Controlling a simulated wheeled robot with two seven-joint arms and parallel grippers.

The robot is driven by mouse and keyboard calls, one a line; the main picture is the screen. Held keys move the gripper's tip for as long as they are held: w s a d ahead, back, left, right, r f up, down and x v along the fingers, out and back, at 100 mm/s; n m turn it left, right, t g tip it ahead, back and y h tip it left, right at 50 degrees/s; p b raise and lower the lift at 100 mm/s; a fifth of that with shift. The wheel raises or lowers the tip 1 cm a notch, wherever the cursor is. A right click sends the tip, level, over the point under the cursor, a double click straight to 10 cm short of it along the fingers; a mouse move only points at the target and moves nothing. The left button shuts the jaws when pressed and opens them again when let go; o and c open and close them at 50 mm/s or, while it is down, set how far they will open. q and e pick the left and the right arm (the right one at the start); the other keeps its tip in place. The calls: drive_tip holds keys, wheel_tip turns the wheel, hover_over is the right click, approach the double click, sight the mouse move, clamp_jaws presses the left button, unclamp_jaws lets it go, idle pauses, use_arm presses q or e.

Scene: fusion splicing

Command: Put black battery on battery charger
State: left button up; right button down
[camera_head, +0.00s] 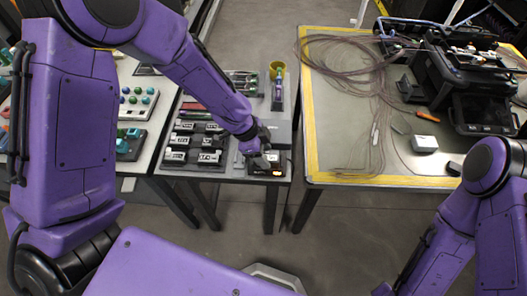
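My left gripper (263,150) reaches down over the front right corner of the small table in the middle. Directly below it is a dark, box-like device with a small lit orange spot, which looks like the battery charger (264,172). A small pale patch shows between the gripper and this device; I cannot tell whether it is part of a battery. The fingers are too small and dark to tell whether they are open or shut. Several black blocks with white labels, which look like batteries (210,157), stand in rows to the left. My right gripper is out of view below the frame.
The right table (345,181) carries coiled cables (345,55), black equipment (455,75) and a small white box (424,144). A floor gap separates the tables.

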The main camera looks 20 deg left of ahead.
use_arm(q)
drive_tip(key=o, duration=0.4)
drive_tip(key=v, duration=1)
drive_tip(key=shift+s+a+r, duration=0.1)
drive_tip(key=shift+r, duration=0.2)
